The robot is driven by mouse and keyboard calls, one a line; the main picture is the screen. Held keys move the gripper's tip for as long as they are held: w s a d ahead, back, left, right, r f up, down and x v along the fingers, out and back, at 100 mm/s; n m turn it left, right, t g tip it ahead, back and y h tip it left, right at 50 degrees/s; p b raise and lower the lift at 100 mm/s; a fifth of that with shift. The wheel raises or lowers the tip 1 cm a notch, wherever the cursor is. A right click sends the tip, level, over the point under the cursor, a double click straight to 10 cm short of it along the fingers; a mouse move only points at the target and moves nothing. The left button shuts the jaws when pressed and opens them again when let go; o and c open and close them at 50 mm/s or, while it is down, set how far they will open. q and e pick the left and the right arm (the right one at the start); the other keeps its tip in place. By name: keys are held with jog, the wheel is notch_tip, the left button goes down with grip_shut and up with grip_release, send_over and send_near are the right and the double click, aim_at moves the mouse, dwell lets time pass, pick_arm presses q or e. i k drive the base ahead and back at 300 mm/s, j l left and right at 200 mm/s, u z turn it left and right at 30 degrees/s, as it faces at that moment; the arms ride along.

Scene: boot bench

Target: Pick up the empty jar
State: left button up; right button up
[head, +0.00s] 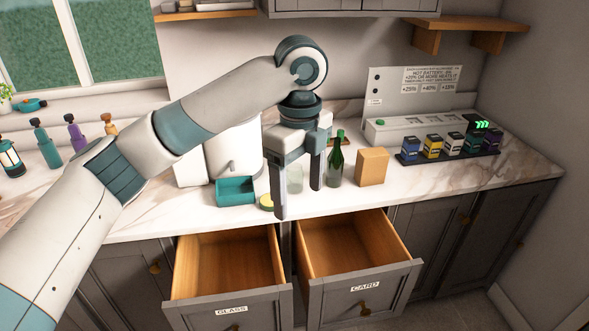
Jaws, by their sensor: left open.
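The empty jar (295,179) is clear glass and stands upright on the marble counter, left of a green bottle. My left gripper (299,200) is open and points down over the counter's front part. Its two fingers show on either side of the jar in the picture, one in front of it to the left and one to its right. The jar's upper part is partly hidden by the gripper. I cannot tell whether the fingers touch the jar. My right gripper is not in view.
The green bottle (335,163) and a cardboard box (372,167) stand close right of the gripper. A teal tray (235,191) and a yellow lid (266,202) are left. Open drawers marked GLASS (231,310) and CARD (365,287) jut out below. Batteries sit in a rack (450,155) at right.

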aim_at(294, 171)
jog(key=i, duration=1.3)
